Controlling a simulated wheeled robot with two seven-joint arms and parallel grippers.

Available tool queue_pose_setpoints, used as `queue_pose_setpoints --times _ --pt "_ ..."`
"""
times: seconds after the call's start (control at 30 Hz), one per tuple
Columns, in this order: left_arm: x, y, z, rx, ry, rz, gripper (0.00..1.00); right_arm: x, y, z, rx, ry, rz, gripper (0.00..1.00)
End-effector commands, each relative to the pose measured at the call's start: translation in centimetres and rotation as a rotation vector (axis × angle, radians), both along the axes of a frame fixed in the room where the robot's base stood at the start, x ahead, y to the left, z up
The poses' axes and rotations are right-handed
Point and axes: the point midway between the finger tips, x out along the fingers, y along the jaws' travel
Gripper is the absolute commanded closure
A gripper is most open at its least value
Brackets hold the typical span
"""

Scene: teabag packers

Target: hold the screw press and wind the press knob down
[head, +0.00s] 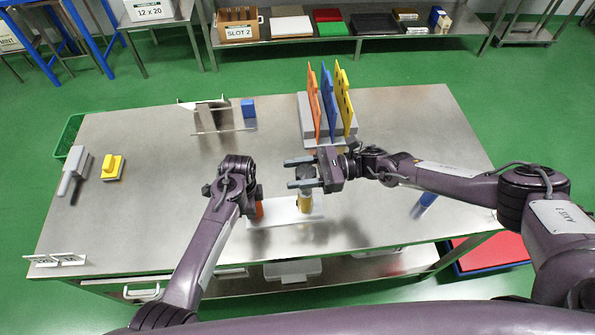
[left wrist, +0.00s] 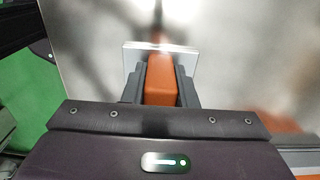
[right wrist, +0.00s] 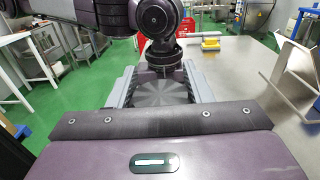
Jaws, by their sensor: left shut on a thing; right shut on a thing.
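The screw press has a white base plate (head: 275,215) on the steel table, with an orange handle (head: 259,209) at its left and a brass-coloured cylinder (head: 304,204) at its right. Its dark, round press knob (head: 305,173) is above the cylinder. My left gripper (left wrist: 161,88) is shut on the orange handle, which shows between the fingers in the left wrist view. My right gripper (head: 301,173) is shut on the knob from the right side. In the right wrist view the ribbed knob top (right wrist: 160,92) lies between the fingers. The press's lower parts are partly hidden by my arms.
A grey rack (head: 312,125) with upright orange, blue and yellow boards stands behind the press. A metal stand (head: 222,122) and a blue block (head: 248,108) are at the back. A yellow-handled tool (head: 112,167) lies at the left. A blue item (head: 425,203) lies at right. The table between is mostly clear.

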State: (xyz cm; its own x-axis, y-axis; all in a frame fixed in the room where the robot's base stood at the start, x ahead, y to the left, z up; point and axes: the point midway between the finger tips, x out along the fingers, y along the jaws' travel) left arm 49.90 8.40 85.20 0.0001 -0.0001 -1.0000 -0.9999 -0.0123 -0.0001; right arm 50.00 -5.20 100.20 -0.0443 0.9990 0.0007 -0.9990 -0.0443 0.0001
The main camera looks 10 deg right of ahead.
Motion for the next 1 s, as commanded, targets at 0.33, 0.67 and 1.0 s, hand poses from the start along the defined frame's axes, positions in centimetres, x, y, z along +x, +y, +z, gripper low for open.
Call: queue_pose_setpoints --times 0.33,0.67,1.0 --pt "0.0 0.0 0.0 0.000 0.000 -0.001 1.00 0.1 -0.1 -0.2 -0.001 0.001 -0.101 0.77" --pt "0.0 0.0 0.0 0.001 0.001 -0.001 1.00 0.5 -0.1 -0.2 0.001 0.004 -0.375 0.77" --pt "0.0 0.0 0.0 0.000 0.001 -0.001 1.00 1.1 -0.3 -0.1 0.002 0.005 -0.699 0.77"
